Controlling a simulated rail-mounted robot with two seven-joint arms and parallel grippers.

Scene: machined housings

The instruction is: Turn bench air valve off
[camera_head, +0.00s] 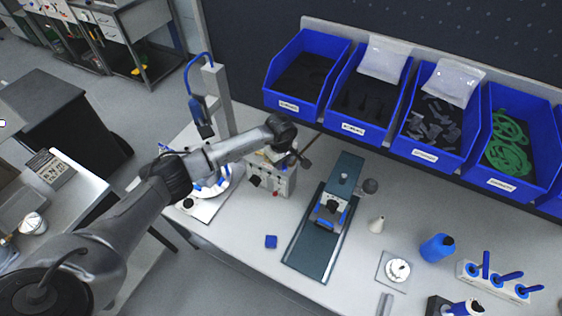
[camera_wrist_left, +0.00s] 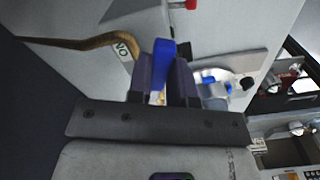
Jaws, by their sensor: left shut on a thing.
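A blue handle (camera_wrist_left: 160,65), which looks like the bench air valve's lever, stands between the two dark fingers of my left gripper (camera_wrist_left: 163,82) in the left wrist view. The fingers are shut on it. A pale label (camera_wrist_left: 125,46) with dark letters, partly covered, is just left of the fingers. In the head view my left gripper (camera_head: 303,158) is at the back of the bench, above and behind a grey box with knobs (camera_head: 270,179). The valve itself is hidden or too small to tell there. My right gripper is not in view.
A brown hose (camera_wrist_left: 80,43) curves in beside the label. Blue bins (camera_head: 363,128) line the back. A blue bottle (camera_head: 437,248) and a fixture (camera_head: 330,212) stand to the right.

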